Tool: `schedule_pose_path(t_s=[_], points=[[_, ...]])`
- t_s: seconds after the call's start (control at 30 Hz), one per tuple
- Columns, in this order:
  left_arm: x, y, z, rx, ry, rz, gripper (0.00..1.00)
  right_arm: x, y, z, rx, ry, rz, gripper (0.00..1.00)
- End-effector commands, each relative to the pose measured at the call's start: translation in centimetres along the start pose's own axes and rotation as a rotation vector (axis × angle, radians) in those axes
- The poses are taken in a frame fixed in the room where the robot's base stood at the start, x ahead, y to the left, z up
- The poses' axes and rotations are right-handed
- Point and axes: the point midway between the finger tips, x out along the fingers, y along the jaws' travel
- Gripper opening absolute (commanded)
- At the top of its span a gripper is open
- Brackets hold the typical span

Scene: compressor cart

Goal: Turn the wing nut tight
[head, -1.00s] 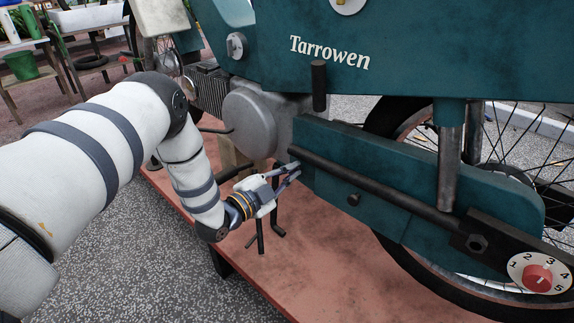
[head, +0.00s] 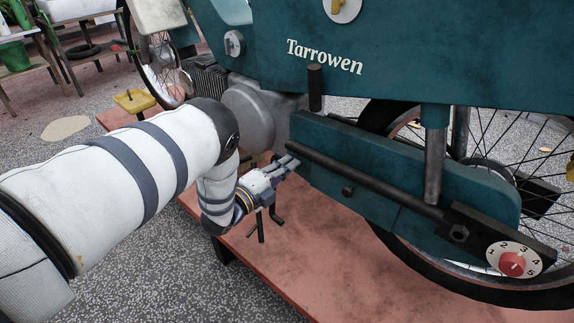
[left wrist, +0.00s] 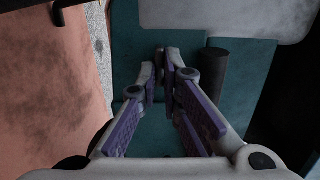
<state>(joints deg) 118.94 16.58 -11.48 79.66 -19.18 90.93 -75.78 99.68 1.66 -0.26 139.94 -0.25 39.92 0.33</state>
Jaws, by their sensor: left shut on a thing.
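My left gripper (head: 286,165) is at the left end of the teal chain case (head: 400,185) on the motorbike. Its fingers are shut on a small part there, which I take to be the wing nut; the fingers hide nearly all of it. In the left wrist view the fingertips (left wrist: 172,66) come close together in front of the teal face, with a dark bit between them. A black cylinder (left wrist: 207,75) stands just right of the fingers in that view. My right gripper is not in view.
A black rod (head: 370,178) runs along the chain case, close to the fingers. A numbered dial with a red knob (head: 512,263) is at right. The reddish platform (head: 310,250) is clear in front. A yellow object (head: 134,101) stands at left.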

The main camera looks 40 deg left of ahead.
Motion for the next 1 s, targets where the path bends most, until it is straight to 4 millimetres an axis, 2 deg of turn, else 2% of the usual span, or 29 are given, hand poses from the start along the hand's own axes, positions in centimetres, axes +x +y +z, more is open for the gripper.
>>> schedule_pose_path(t_s=[0.53, 0.63, 0.67, 0.93, 1.0], points=[[-0.06, 0.05, 0.17, 0.025, -0.004, 0.001, 0.0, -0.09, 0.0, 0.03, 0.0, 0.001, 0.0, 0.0], [-0.06, 0.04, 0.16, 0.024, -0.004, 0.001, 0.25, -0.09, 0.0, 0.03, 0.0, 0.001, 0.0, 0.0], [-0.06, 0.04, 0.15, 0.024, -0.003, 0.001, 0.27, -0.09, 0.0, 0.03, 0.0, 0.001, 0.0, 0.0], [-0.1, 0.03, 0.08, 0.023, -0.002, 0.001, 0.27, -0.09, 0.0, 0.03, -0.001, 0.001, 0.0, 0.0], [-0.69, 0.11, 0.09, 0.022, -0.002, 0.003, 0.27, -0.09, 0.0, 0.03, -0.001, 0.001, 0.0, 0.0]])
